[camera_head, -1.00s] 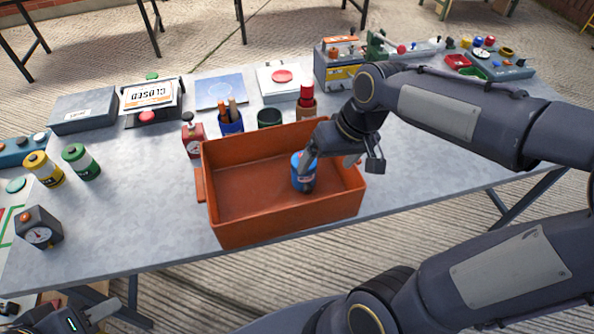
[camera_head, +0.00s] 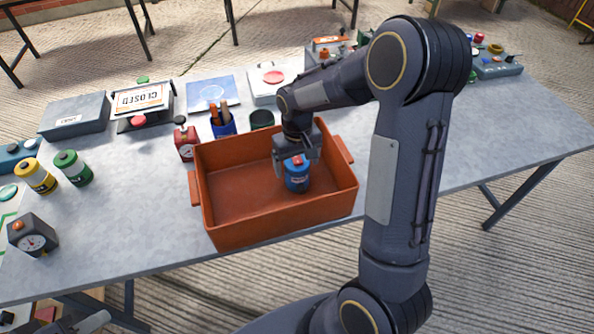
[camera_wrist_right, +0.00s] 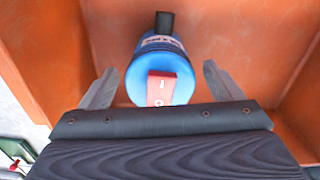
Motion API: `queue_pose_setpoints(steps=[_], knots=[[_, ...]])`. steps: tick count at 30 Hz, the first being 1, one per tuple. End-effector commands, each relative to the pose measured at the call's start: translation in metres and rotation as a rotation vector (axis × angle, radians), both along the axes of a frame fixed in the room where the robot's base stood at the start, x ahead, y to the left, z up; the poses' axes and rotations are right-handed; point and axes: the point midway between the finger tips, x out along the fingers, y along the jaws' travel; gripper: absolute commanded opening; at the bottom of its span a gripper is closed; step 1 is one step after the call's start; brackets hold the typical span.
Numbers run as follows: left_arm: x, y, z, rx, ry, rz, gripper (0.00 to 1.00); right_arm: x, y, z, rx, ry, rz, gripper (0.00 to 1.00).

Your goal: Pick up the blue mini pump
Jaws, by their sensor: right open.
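The blue mini pump (camera_head: 297,180) is a small blue cylinder with a red switch on top. It stands inside the orange crate (camera_head: 285,225), toward its right side. In the right wrist view the pump (camera_wrist_right: 150,60) shows its red switch and a dark nozzle. My right gripper (camera_head: 297,166) is open above the pump, pointing down. In the wrist view its two fingers are apart, one on each side of the pump, with gaps visible. My left gripper (camera_head: 90,322) is only partly in view at the bottom left edge, its jaws unclear.
The crate stands on a grey table (camera_head: 130,225). A red gauge box (camera_head: 186,143) and a blue pen cup (camera_head: 222,124) are close behind it. Yellow and green canisters (camera_head: 72,167) and a dial box (camera_head: 32,232) are at left. The table right of my arm is largely clear.

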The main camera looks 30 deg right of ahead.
Motion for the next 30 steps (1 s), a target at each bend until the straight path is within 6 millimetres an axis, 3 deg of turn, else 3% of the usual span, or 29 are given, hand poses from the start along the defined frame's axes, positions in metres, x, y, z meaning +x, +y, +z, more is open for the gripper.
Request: queue_pose_setpoints(steps=[3,10,24,30], knots=[[0.0000,0.0000,0.0005,0.000,0.000,0.000,0.36,-0.0001,0.0001,-0.0092,0.000,0.001,0.000,0.86],[0.0000,0.0000,0.0002,0.000,0.000,0.000,0.36,0.0001,0.0000,-0.0099,0.000,-0.001,0.000,0.86],[0.0000,0.0000,0.0002,0.000,0.000,0.000,0.36,0.0001,0.0001,-0.0096,0.000,-0.001,0.000,0.24],[0.0000,0.0000,0.0005,0.000,0.000,0.000,0.36,0.0006,0.0002,-0.0087,0.000,-0.003,0.000,0.24]])
